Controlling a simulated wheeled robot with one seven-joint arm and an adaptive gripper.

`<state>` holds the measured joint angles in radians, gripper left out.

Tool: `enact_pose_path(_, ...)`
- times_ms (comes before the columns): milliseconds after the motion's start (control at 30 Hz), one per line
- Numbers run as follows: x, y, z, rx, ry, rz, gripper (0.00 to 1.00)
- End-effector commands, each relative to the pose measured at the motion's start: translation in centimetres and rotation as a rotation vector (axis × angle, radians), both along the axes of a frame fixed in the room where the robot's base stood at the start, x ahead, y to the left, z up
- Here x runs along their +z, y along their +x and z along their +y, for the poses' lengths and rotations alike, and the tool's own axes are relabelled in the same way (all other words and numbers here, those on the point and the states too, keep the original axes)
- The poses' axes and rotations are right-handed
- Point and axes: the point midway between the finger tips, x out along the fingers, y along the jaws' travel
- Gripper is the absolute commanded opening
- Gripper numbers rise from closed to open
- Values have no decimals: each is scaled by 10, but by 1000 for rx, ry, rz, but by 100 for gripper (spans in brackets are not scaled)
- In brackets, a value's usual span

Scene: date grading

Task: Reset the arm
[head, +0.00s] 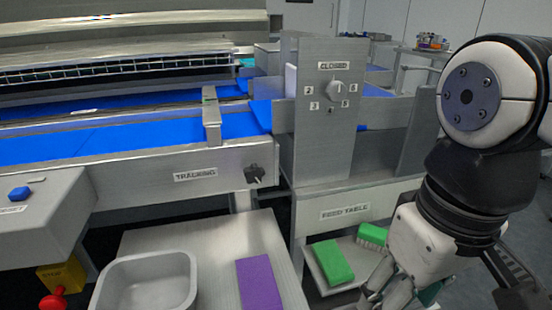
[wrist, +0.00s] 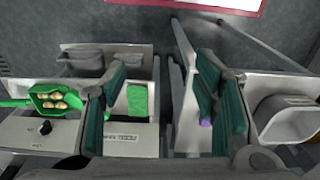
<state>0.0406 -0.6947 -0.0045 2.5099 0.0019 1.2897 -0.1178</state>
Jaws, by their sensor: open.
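My arm fills the right side of the head view, with my gripper (head: 400,294) low at the bottom right, beside the feed table's lower shelf. In the wrist view my gripper (wrist: 165,110) shows two green-padded fingers spread wide apart. The gap between them is empty. The fingertips are partly cut off or hidden in the head view.
A green sponge (head: 332,262) and a green brush (head: 373,236) lie near my gripper. A purple cloth (head: 258,283) and a grey tub (head: 148,282) sit on the steel table. A blue conveyor (head: 100,140) runs behind. A green scoop (wrist: 62,100) holds several dates.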

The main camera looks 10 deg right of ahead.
Motion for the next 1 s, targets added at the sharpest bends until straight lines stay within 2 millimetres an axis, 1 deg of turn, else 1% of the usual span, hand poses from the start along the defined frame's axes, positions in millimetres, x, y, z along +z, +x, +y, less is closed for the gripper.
enact_pose_path(33,-2,-10,2,-20,0,-5,55)
enact_pose_path(100,-5,-20,4,-47,0,-5,55)
enact_pose_path(233,-7,-28,5,-73,0,-3,55)
enact_pose_path(933,-7,-27,5,-75,0,-3,55)
enact_pose_path(1000,8,-26,5,-75,1,-15,55)
